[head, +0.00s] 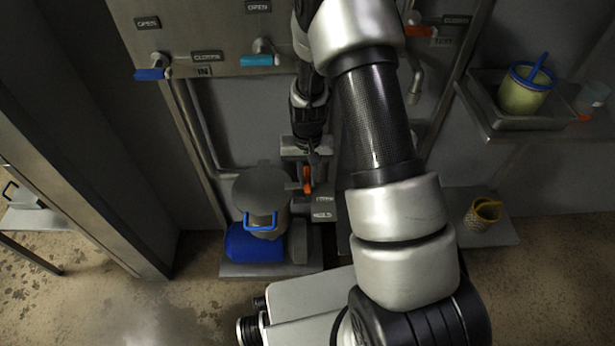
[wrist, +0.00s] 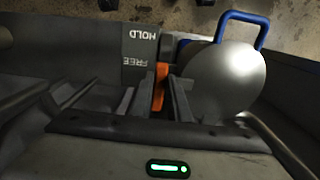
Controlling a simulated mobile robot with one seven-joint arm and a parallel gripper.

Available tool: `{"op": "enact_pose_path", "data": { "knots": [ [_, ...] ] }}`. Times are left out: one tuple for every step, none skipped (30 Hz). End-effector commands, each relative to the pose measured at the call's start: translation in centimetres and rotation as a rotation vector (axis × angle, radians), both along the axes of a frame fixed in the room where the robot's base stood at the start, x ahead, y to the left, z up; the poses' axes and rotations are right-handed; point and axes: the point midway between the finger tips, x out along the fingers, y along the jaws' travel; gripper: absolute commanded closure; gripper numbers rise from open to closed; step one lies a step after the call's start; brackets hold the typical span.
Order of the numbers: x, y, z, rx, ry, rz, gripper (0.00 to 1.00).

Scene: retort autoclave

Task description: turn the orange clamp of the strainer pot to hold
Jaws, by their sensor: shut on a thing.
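The strainer pot (head: 262,187) stands low in the head view, with a round grey lid and a blue handle (head: 262,222). Its lid also shows in the wrist view (wrist: 226,78). The orange clamp (head: 307,180) is upright at the pot's right side. In the wrist view the orange clamp (wrist: 158,88) lies between the fingers of my gripper (wrist: 157,98), which is shut on it. The clamp is beside the FREE marking on the dark label plate (wrist: 140,45); HOLD is at the plate's far end. The clamp's lower part is hidden between the fingers.
A panel (head: 215,40) with blue, cyan and orange valve handles is above. A right shelf (head: 545,128) holds a tray with a yellow-green pot.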

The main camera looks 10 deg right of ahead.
Motion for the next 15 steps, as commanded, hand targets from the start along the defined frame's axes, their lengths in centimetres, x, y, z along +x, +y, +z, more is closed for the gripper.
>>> {"op": "enact_pose_path", "data": {
  "knots": [
    [0.05,-0.02,0.05,0.001,-0.001,-0.004,1.0],
    [0.05,-0.01,0.05,0.001,-0.001,-0.004,1.0],
    [0.05,-0.01,0.05,0.001,-0.001,-0.004,1.0],
    [0.05,-0.01,0.05,0.001,-0.001,-0.004,1.0],
    [0.05,-0.01,0.05,0.001,-0.001,-0.004,1.0],
    [0.05,-0.01,0.05,0.001,-0.001,-0.004,0.83],
    [0.05,-0.01,0.05,0.001,-0.001,-0.004,0.78],
    [0.05,-0.01,0.04,0.001,-0.001,-0.004,0.73],
    [0.05,-0.01,0.04,0.001,-0.001,-0.003,0.66],
    [0.05,-0.01,0.04,0.001,-0.001,-0.003,0.66],
    [0.04,-0.01,0.03,0.001,-0.001,-0.003,0.66],
    [0.04,-0.01,0.03,0.001,-0.001,-0.002,0.66],
    [0.03,-0.01,0.03,0.001,-0.001,-0.002,0.66],
    [0.03,-0.01,0.02,0.001,-0.001,-0.002,0.66],
    [0.03,-0.01,0.02,0.0,-0.001,-0.002,0.66]
  ]
}}
